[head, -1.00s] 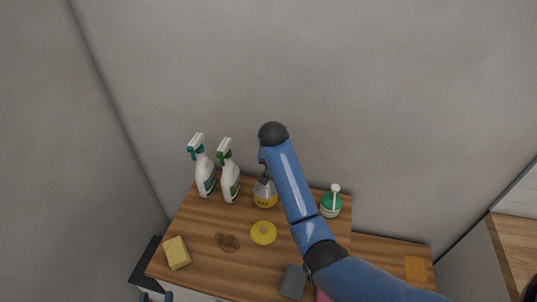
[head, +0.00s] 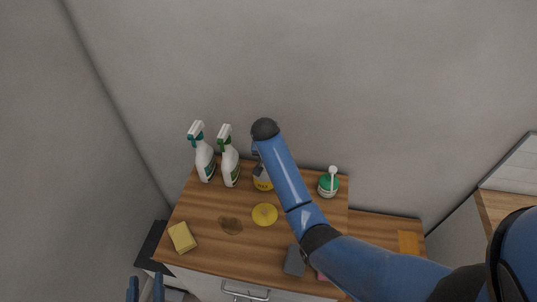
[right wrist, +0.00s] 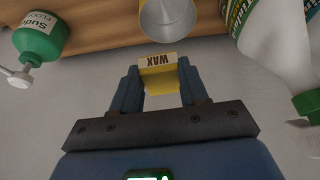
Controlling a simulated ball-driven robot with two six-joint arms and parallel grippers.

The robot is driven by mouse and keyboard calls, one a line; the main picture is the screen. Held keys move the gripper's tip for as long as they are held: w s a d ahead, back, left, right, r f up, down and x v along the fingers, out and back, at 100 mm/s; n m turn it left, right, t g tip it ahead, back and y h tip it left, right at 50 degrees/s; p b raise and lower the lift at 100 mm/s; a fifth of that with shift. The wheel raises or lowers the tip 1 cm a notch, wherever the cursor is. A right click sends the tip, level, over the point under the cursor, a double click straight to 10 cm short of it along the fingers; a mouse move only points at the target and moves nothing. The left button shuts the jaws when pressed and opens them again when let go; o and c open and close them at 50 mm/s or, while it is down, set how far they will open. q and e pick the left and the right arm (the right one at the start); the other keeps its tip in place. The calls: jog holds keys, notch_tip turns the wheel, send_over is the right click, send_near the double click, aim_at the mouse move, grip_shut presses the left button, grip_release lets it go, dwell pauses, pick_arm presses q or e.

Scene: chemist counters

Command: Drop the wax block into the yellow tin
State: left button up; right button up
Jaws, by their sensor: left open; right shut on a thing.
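The yellow tin (head: 263,184) stands at the back of the wooden counter, partly hidden by my right arm; its open grey mouth (right wrist: 172,22) shows in the right wrist view. The yellow wax block (right wrist: 160,82), with a pale WAX label, is between the fingers of my right gripper (right wrist: 160,74), which is shut on it. In the right wrist view the block is close to the tin's rim; I cannot tell whether they touch. My left gripper (head: 146,287) is open and empty at the bottom edge.
Two spray bottles (head: 203,157) (head: 229,162) stand left of the tin. A green pump bottle (head: 328,184) stands to its right. A yellow lid (head: 264,214), a brown stain (head: 230,226), a yellow sponge (head: 182,237) and a grey block (head: 294,261) lie in front.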

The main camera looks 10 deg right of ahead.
jog(key=shift+f+b, duration=1.6)
jog(key=shift+f, duration=0.4)
jog(key=o, duration=1.1)
jog(key=b+v, duration=0.1)
jog(key=v, duration=0.9)
jog(key=shift+s+r+b, duration=0.15)
jog(key=shift+r+b, duration=0.25)
